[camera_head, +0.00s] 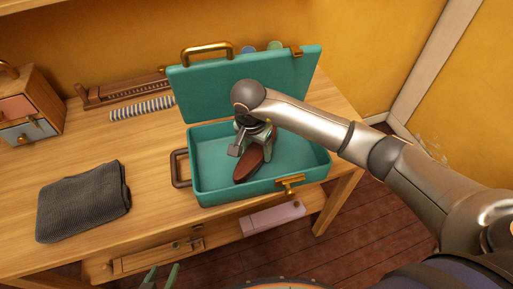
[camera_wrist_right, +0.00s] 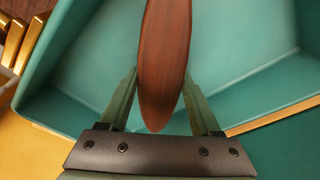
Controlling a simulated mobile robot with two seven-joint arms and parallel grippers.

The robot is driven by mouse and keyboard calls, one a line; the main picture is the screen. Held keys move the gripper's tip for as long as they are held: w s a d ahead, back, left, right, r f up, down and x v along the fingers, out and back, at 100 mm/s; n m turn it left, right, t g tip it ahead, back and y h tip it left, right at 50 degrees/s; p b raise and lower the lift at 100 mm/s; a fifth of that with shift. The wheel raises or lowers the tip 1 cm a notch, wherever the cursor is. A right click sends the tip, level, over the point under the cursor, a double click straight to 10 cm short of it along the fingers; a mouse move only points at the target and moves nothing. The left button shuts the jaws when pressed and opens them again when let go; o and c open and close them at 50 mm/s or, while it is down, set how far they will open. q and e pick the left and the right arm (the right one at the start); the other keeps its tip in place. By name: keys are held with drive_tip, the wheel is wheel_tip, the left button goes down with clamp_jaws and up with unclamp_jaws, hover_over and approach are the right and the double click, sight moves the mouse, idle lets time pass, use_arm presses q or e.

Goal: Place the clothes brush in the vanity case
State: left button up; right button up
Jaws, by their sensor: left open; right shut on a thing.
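The clothes brush (camera_head: 249,164), with a dark reddish-brown wooden back, is inside the open teal vanity case (camera_head: 207,181). My right gripper (camera_head: 254,140) reaches down into the case and is shut on the brush. In the right wrist view the brush (camera_wrist_right: 164,60) lies between the two green fingers (camera_wrist_right: 160,100), with the teal case walls around it. I cannot tell whether the brush touches the case floor. My left gripper (camera_head: 160,277) is open and empty, low at the bottom edge of the head view, in front of the desk.
The case lid (camera_head: 215,85) stands open at the back. A folded dark grey cloth (camera_head: 84,200) lies on the wooden desk at left. A striped roll (camera_head: 142,109), a brown rack (camera_head: 120,91) and a small drawer chest (camera_head: 29,108) stand behind. A pink box (camera_head: 272,218) is below the desktop.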

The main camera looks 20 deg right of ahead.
sight(253, 154)
drive_tip(key=shift+f+b, duration=0.2)
drive_tip(key=shift+b, duration=0.1)
drive_tip(key=o, duration=1.3)
drive_tip(key=shift+r, duration=0.1)
wheel_tip(253, 154, up, 12)
drive_tip(key=s+a, duration=0.1)
drive_tip(key=shift+a, duration=0.2)
drive_tip(key=shift+s+r, duration=0.1)
